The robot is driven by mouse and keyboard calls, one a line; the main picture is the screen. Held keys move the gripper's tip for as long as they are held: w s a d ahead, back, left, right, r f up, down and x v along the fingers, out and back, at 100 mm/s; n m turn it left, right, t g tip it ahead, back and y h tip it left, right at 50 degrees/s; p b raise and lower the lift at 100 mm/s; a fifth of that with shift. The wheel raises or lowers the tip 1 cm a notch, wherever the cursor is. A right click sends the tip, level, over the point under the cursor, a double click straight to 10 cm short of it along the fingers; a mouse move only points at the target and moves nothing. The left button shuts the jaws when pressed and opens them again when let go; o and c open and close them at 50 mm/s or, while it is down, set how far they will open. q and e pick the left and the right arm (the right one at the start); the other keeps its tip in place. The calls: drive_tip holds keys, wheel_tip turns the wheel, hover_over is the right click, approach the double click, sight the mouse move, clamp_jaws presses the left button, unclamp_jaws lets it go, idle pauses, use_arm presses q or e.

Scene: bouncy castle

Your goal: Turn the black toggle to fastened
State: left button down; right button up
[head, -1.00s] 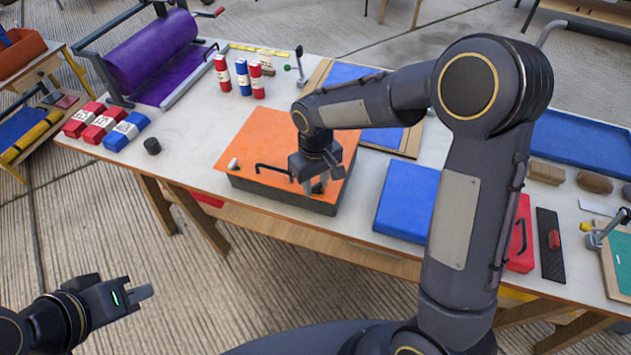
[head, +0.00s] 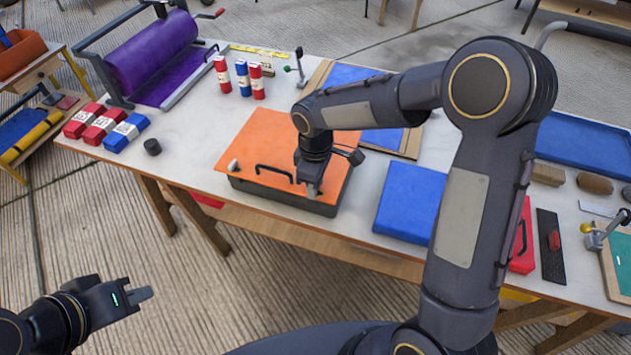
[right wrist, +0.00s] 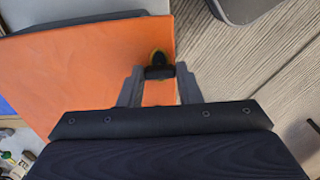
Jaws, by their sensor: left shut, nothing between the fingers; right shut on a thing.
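The black toggle (right wrist: 159,71) shows between my right gripper's fingertips in the right wrist view, with a little yellow around it. It sits near the edge of the orange panel (head: 262,150), which lies on a dark box (head: 262,188) on the table. In the head view the gripper hides the toggle. My right gripper (head: 311,190) points down at the panel's front right corner; in the right wrist view its fingers (right wrist: 160,75) are shut on the toggle. I cannot tell which way the toggle is turned. My left gripper (head: 143,294) is shut and empty, away from the table.
A black handle (head: 274,170) and a white peg (head: 233,165) are on the orange panel, left of my right gripper. A blue slab (head: 408,200) lies to the right. A black cylinder (head: 152,146) stands to the left. Bare table shows between the slab and box.

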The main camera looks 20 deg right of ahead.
idle(0.4)
drive_tip(key=o, duration=1)
wheel_tip(320, 180, up, 8)
drive_tip(key=shift+f, duration=0.1)
drive_tip(key=s+d+r+m+t+y, duration=0.1)
drive_tip(key=s+d+r+m, duration=0.25)
drive_tip(key=s, duration=0.25)
drive_tip(key=s+d+r+m+t+y, duration=0.1)
drive_tip(key=s+d+r+m, duration=0.15)
drive_tip(key=s+d, duration=0.2)
drive_tip(key=s+m+t, duration=0.1)
drive_tip(key=s+m, duration=0.1)
drive_tip(key=s, duration=0.2)
drive_tip(key=s+f+m+t+y, duration=0.1)
drive_tip(key=s+m, duration=0.1)
drive_tip(key=s, duration=0.2)
drive_tip(key=s+f+m+t, duration=0.1)
drive_tip(key=s+m, duration=0.1)
drive_tip(key=s, duration=0.2)
drive_tip(key=shift+a+m+t+y, duration=0.1)
drive_tip(key=shift+m+t+y, duration=0.2)
drive_tip(key=shift+m+y, duration=0.1)
